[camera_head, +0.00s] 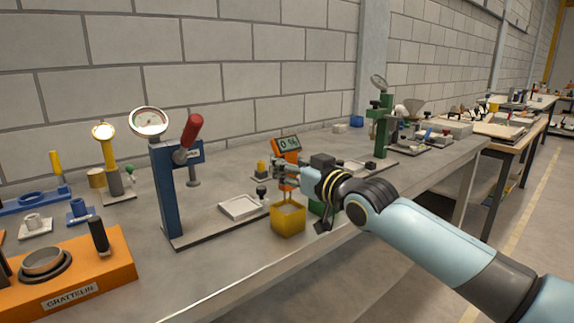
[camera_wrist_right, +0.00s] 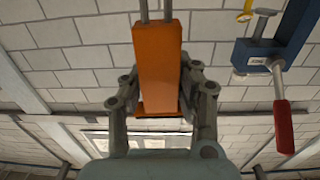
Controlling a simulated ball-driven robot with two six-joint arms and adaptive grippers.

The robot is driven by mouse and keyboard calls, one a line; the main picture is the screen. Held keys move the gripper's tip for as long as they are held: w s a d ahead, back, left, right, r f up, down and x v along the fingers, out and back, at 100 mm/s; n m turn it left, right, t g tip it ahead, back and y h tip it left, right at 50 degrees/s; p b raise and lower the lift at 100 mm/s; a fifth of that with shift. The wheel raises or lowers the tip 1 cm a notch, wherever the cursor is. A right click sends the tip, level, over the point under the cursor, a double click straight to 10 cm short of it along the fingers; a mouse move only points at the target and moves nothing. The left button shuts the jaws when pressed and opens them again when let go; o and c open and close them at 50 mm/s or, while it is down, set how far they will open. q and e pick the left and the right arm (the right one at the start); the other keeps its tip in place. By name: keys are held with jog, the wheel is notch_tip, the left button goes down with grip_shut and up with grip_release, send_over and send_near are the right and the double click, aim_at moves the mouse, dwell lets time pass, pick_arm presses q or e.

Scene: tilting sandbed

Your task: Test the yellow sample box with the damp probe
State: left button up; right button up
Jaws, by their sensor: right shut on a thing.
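The damp probe (camera_head: 287,146) is orange with a small lit display at its top. It fills the jaws in the right wrist view (camera_wrist_right: 158,70), where two thin metal prongs extend from its end. My right gripper (camera_head: 284,174) is shut on the probe, above the yellow sample box (camera_head: 287,224). The box is open-topped, holds sandy material and stands near the bench's front edge. My left gripper is not in view.
A green box (camera_head: 317,208) stands partly hidden just right of the yellow one. A blue press (camera_head: 168,195) with red handle and dial, and a white tray (camera_head: 240,207), stand to the left. An orange block (camera_head: 110,265) is at lower left. A green stand (camera_head: 383,125) is farther back.

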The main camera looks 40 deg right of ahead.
aim_at(292, 151)
jog(key=shift+f, duration=0.15)
jog(key=shift+f+b, duration=1.7)
jog(key=shift+f, duration=0.2)
jog(key=shift+r, duration=0.1)
dwell(1.8)
notch_tip(292, 151, up, 7)
jog(key=p, duration=0.7)
jog(key=shift+r, duration=0.1)
jog(key=shift+f, duration=0.2)
